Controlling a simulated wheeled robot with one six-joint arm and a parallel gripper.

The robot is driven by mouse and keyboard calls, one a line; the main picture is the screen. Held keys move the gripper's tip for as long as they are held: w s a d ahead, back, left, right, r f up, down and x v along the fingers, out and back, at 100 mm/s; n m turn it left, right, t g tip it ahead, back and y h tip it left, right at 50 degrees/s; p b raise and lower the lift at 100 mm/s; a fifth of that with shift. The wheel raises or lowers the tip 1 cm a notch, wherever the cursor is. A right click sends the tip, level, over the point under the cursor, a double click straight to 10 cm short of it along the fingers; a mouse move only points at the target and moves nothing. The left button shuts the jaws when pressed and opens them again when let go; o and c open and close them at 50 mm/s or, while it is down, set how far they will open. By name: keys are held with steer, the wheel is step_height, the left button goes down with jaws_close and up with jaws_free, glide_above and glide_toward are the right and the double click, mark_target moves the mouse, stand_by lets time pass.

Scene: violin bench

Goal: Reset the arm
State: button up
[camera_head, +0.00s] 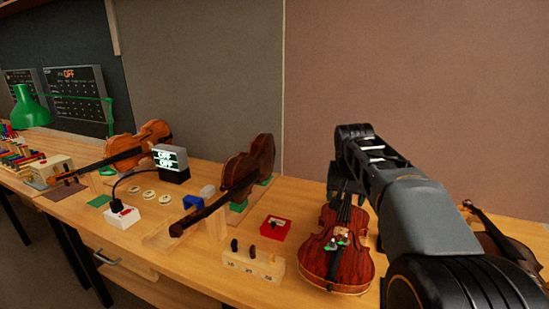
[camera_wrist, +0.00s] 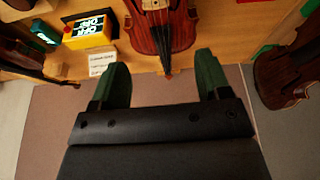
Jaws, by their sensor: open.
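My arm reaches in from the right in the head view, over the violin bench (camera_head: 130,235). My gripper (camera_wrist: 162,64) shows in the wrist view with its two green fingers apart and nothing between them. In the head view its fingers are mostly hidden behind my arm. A red-brown violin (camera_head: 337,255) lies on the bench just below and in front of my arm. A violin body with its neck pointing toward the fingers also shows in the wrist view (camera_wrist: 160,28). I cannot tell the height of the gap between them.
A dark violin (camera_head: 250,168) and an orange one (camera_head: 135,148) stand on supports to the left. A red tray (camera_head: 274,228), a wooden block with pegs (camera_head: 253,264), an OFF display (camera_head: 171,160) and a green lamp (camera_head: 28,108) are on the bench. Another violin (camera_head: 495,240) lies right of my arm.

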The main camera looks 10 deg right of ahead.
steer(key=shift+n, duration=0.8)
steer(key=f, duration=0.1)
steer(key=s+a+f, duration=0.1)
steer(key=f, duration=0.1)
steer(key=s+f, duration=0.1)
steer(key=f, duration=0.1)
steer(key=shift+s+a+f, duration=0.15)
steer(key=shift+s, duration=0.05)
steer(key=s, duration=0.1)
steer(key=s+a+f, duration=0.1)
steer(key=s+p, duration=0.1)
steer(key=shift+a+f+n+y, duration=0.35)
steer(key=shift+n+y, duration=0.05)
steer(key=s+a+f+n+p, duration=0.1)
steer(key=s+a, duration=0.2)
steer(key=s, duration=0.4)
steer(key=s+a+f+n+p, duration=0.2)
steer(key=s+a, duration=0.1)
steer(key=s, duration=0.4)
steer(key=shift+y, duration=0.4)
steer(key=shift+a, duration=0.1)
